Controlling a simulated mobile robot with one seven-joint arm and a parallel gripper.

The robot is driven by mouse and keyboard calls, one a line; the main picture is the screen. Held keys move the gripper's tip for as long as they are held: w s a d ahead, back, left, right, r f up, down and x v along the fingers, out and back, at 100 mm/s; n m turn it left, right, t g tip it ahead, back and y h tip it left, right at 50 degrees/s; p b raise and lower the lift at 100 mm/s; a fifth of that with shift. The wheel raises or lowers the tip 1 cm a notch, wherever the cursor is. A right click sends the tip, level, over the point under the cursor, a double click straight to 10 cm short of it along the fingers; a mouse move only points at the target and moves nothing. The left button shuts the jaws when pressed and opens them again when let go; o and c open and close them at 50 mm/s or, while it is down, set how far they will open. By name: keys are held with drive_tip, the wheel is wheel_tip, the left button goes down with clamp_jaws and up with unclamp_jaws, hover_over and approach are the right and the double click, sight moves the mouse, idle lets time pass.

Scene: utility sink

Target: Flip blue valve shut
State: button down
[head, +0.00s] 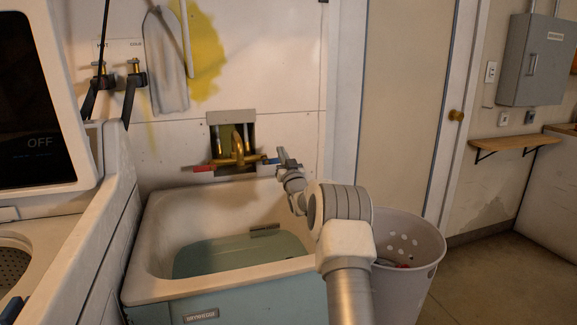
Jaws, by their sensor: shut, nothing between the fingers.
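A brass faucet (238,148) comes out of a recess in the wall above the sink (160,266). The blue valve handle (271,161) is at the faucet's right end and points out to the right. A red handle (203,168) points out to the left. My gripper (281,153) is shut and empty at the right end of the blue handle. It partly covers that end, and I cannot tell whether they touch.
The sink basin holds greenish water (215,256). A white perforated basket (410,262) stands right of the sink, partly behind my arm. A washing machine (45,240) stands at the left. Hose taps (135,72) and an ironing-board-shaped item (165,62) are on the wall.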

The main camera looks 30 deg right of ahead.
drive_tip(key=p+v, duration=0.1)
drive_tip(key=v, duration=0.6)
drive_tip(key=shift+w, duration=0.1)
idle(0.5)
drive_tip(key=s+a+r+n+g+y, duration=0.1)
drive_tip(key=s+a+r+g, duration=0.15)
drive_tip(key=a+r, duration=0.45)
drive_tip(key=s+a+r+g, duration=0.1)
drive_tip(key=s+a+g, duration=0.4)
drive_tip(key=s+a, duration=0.55)
drive_tip(key=s+a+f+n+g+y, duration=0.1)
drive_tip(key=s+a+f+g, duration=0.25)
drive_tip(key=s, duration=0.75)
drive_tip(key=s+a+f+g+y, duration=0.15)
drive_tip(key=s+a, duration=0.35)
drive_tip(key=s, duration=0.7)
drive_tip(key=s+a+f+n+g+y, duration=0.1)
drive_tip(key=s+a+f+g, duration=0.25)
drive_tip(key=s, duration=0.75)
wheel_tip(320, 180, up, 25)
drive_tip(key=p, duration=2.5)
drive_tip(key=shift+s+a, duration=0.35)
drive_tip(key=shift+s, duration=0.05)
